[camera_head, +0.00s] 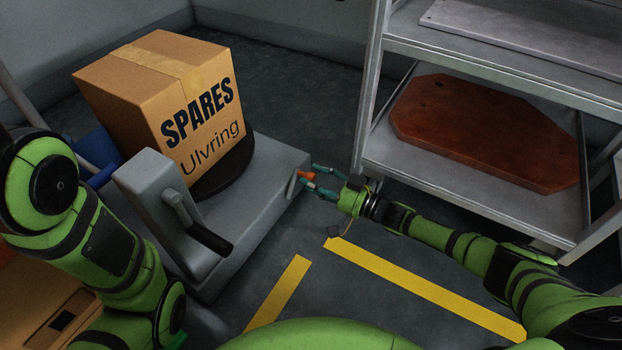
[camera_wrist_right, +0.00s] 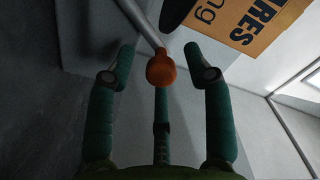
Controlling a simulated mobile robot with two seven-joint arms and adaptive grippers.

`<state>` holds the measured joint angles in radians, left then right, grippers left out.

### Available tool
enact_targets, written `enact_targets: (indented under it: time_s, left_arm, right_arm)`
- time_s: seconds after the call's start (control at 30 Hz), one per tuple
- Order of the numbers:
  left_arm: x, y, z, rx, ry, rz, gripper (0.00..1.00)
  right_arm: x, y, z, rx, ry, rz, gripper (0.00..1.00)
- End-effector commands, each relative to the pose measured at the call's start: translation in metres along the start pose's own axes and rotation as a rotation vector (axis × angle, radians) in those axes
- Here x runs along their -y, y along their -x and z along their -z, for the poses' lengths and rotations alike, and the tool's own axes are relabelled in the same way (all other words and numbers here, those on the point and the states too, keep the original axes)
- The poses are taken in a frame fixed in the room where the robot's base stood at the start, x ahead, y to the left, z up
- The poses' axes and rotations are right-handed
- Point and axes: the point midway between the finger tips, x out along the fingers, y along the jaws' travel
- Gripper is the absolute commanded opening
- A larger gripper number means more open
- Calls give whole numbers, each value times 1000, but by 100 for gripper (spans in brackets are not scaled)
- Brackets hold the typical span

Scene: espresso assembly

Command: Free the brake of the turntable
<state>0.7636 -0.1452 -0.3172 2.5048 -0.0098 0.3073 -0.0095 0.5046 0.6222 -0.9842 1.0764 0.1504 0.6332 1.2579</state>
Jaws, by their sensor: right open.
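The turntable is a dark round plate (camera_head: 226,174) on a grey base (camera_head: 272,164), with a cardboard box (camera_head: 150,90) marked "SPARES Ulvring" on it. A small lever with an orange knob (camera_head: 306,175) sits at the base's right end. My right gripper (camera_head: 318,178) is at this knob. In the right wrist view, the orange knob (camera_wrist_right: 161,70) on its grey rod lies between the open fingers of the right gripper (camera_wrist_right: 163,72), with gaps at both sides. My left arm shows at the left of the head view; its gripper is not visible.
A grey post with a dark-handled crank (camera_head: 205,233) stands at the base's front. A metal shelf (camera_head: 400,165) with a reddish-brown board (camera_head: 480,130) stands to the right. Yellow floor lines (camera_head: 420,287) mark the clear floor in front.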

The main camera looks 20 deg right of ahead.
Motion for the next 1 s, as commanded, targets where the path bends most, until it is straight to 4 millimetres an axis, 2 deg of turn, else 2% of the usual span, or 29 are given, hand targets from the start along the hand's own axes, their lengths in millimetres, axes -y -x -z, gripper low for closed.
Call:
enact_targets:
  time_s: [0.2,0.4,0.6,0.9,0.97,1.0]
  left_arm:
    - [0,0,1,-2,0,-1,40]
    - [0,-1,1,-3,0,-1,40]
    - [0,-1,1,-3,0,-1,40]
    - [0,-1,1,-3,0,-1,40]
    - [0,-1,1,-3,0,-1,40]
    - [0,-2,0,-3,-1,-1,40]
  right_arm:
    - [-1,48,-1,4,0,-4,52]
    - [0,86,-2,5,0,-3,52]
    - [0,104,-1,3,-1,-1,52]
    - [1,107,-1,2,-1,1,52]
    - [1,107,0,2,2,0,28]
    - [1,107,0,0,11,-2,12]
